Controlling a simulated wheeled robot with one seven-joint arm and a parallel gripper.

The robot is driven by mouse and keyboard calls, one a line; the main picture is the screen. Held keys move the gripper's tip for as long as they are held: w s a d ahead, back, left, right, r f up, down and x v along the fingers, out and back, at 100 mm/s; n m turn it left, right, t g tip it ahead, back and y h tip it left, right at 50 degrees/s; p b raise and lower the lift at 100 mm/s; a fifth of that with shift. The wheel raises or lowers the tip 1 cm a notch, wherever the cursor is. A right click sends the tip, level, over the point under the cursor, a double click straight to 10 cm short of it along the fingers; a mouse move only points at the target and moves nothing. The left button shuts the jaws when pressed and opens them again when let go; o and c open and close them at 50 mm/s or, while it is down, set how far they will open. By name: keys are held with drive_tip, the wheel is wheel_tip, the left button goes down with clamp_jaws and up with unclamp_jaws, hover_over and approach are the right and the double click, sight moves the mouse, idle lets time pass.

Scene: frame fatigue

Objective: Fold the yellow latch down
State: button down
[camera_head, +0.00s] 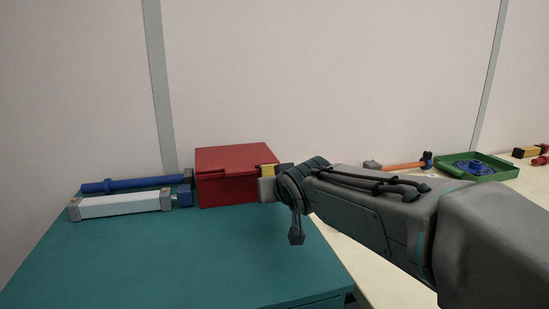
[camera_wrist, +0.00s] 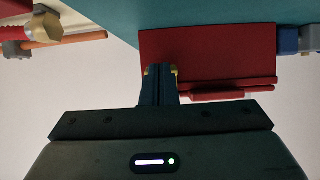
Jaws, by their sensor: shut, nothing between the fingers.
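A red box (camera_head: 228,178) with a lid stands on the teal cabinet top. The yellow latch (camera_head: 268,170) shows as a small patch at the box's right end, beside my gripper (camera_head: 283,169). In the wrist view the red box (camera_wrist: 205,50) is at the top. My gripper (camera_wrist: 158,84) is shut there, with its fingertips in front of the box. Small yellow edges of the latch (camera_wrist: 146,71) show at both sides of the fingertips, which hide its middle. I cannot tell whether the fingertips touch it.
A blue bar (camera_head: 130,185) and a white bar with grey ends (camera_head: 118,206) lie left of the box. The front of the teal cabinet top (camera_head: 190,260) is clear. On the pale table at the right are an orange-handled hammer (camera_head: 405,166) and a green tray (camera_head: 490,172).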

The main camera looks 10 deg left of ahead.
drive_tip(key=shift+r+p, duration=0.6)
drive_tip(key=shift+r, duration=0.2)
